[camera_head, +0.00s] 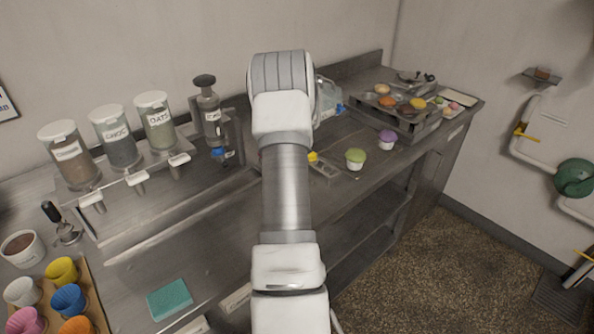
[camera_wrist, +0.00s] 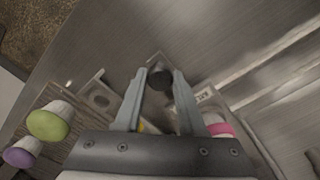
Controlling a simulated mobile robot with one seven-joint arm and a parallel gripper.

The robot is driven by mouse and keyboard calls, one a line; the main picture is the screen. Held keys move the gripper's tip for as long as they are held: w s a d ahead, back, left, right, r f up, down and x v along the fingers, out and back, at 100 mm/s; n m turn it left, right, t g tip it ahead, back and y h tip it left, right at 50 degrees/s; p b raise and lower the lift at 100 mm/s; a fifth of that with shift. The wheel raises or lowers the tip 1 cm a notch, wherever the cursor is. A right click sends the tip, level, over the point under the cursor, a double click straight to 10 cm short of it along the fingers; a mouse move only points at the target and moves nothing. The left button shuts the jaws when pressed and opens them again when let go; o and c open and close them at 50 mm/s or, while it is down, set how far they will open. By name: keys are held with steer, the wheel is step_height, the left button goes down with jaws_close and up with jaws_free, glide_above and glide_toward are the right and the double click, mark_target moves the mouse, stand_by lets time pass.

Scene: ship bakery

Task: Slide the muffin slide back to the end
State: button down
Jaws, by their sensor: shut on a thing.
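In the wrist view my gripper (camera_wrist: 159,75) is closed around a black round knob (camera_wrist: 160,79), with one finger on each side. The knob stands on a pale metal part that looks like the muffin slide (camera_wrist: 101,97), a narrow piece with round recesses, partly hidden by my fingers. In the head view a short stretch of it (camera_head: 327,173) shows on the steel counter, right of my arm. My arm hides the gripper and knob there. A green-topped muffin (camera_head: 355,157) and a purple-topped muffin (camera_head: 387,139) stand beyond it; both also show at the wrist view's lower left.
Labelled dispensers (camera_head: 112,138) and a press-like device (camera_head: 208,105) stand left of my arm. Coloured cups and a teal sponge (camera_head: 170,299) lie at the near left. The counter's front edge is right of my arm.

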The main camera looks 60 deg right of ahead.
steer(key=c, duration=0.5)
jaws_free()
steer(key=shift+d, duration=0.35)
steer(key=shift+a, duration=0.1)
steer(key=shift+r, duration=0.1)
step_height(320, 180, up, 17)
steer(key=shift+r, duration=0.15)
